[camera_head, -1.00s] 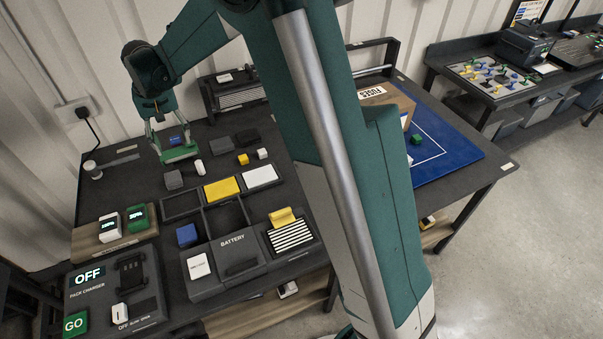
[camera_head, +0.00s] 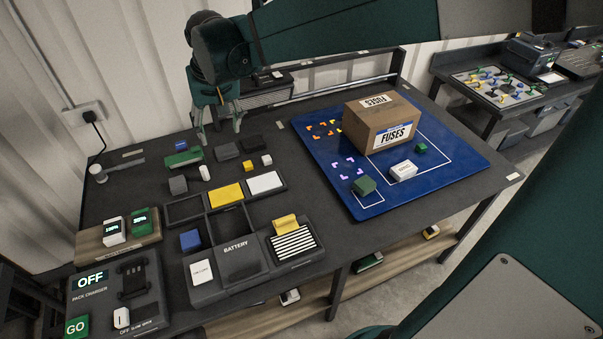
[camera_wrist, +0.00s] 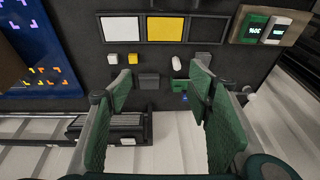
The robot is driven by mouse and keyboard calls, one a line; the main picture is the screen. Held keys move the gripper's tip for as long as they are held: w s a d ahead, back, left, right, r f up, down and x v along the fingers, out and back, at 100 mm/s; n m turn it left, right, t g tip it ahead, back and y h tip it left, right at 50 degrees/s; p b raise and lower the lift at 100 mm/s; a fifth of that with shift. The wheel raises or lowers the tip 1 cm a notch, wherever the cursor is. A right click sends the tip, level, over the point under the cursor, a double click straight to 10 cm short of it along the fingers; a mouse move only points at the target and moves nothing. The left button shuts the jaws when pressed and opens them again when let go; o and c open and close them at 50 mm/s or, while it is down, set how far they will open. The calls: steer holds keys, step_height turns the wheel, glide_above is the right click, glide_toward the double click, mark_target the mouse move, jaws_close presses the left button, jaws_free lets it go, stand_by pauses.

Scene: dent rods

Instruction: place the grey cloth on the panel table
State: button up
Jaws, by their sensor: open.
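Two small dark grey pieces lie side by side at the back of the near table: a grey one (camera_head: 227,151) and a darker one (camera_head: 250,143). I cannot tell for sure which is the grey cloth. A grey piece (camera_wrist: 149,80) also shows between the fingers in the wrist view. My gripper (camera_head: 219,132) is open and empty, pointing down just behind and above these pieces. A second table (camera_head: 445,74) at the back right carries a board with coloured pegs (camera_head: 495,86); which table is the panel table is not marked.
A green block (camera_head: 184,158) and a grey block (camera_head: 178,185) lie left of the gripper. A battery tray (camera_head: 237,246) stands in front. A blue mat (camera_head: 460,168) on the right bears a FUSES box (camera_head: 383,125). A rack (camera_head: 300,91) stands behind.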

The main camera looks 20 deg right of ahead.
steer(key=s+d+t, duration=0.1)
steer(key=s+d, duration=0.3)
steer(key=s, duration=0.5)
steer(key=s+d+f+t, duration=0.1)
steer(key=s+d, duration=0.4)
steer(key=s, duration=0.4)
steer(key=s+d+t, duration=0.2)
steer(key=s+d, duration=0.3)
steer(key=s, duration=0.4)
steer(key=shift+d+f+h, duration=0.2)
steer(key=shift+f+h, duration=0.05)
steer(key=shift+h, duration=0.05)
